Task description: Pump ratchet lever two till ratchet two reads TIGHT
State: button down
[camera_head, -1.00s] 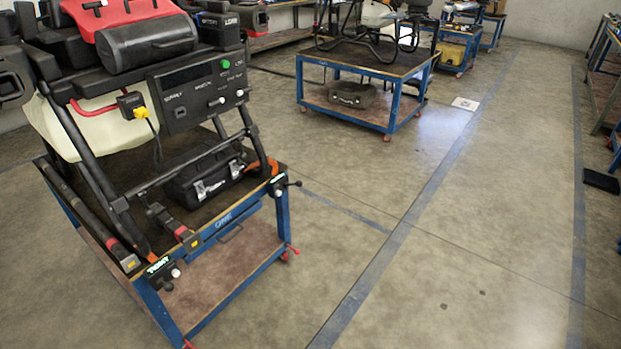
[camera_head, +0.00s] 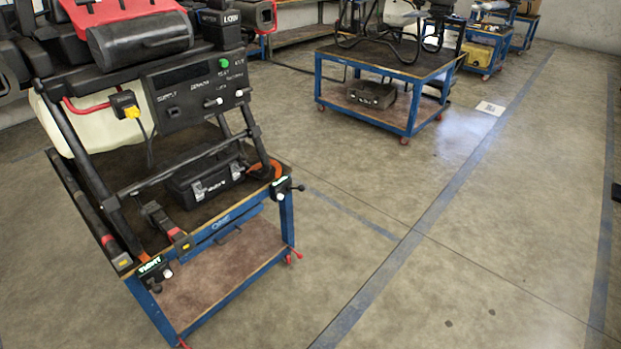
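A drone with black legs, a pale tank and a red-topped canister (camera_head: 138,28) stands on a blue cart (camera_head: 222,262) at the left. A ratchet (camera_head: 155,268) sits on the cart's near front corner, with a small green-lit display that seems to read TIGHT and a pale knob beside it. A second ratchet (camera_head: 281,188) sits at the cart's right corner, with a dark lever (camera_head: 297,188) sticking out to the right. Its small display is too small to read. I cannot tell from a label which is ratchet two. My gripper is not in view.
A control panel (camera_head: 195,97) with a green button faces forward on the drone. A black case (camera_head: 205,180) lies on the cart top. Another blue cart (camera_head: 400,72) stands behind. Open concrete floor (camera_head: 450,280) lies to the right, with blue lines.

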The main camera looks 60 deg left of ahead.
aim_at(301, 188)
jog(key=i, duration=1.15)
jog(key=z, duration=1.6)
jog(key=k, duration=0.15)
jog(key=u, duration=3.5)
jog(key=k, duration=0.15)
jog(key=u, duration=2.1)
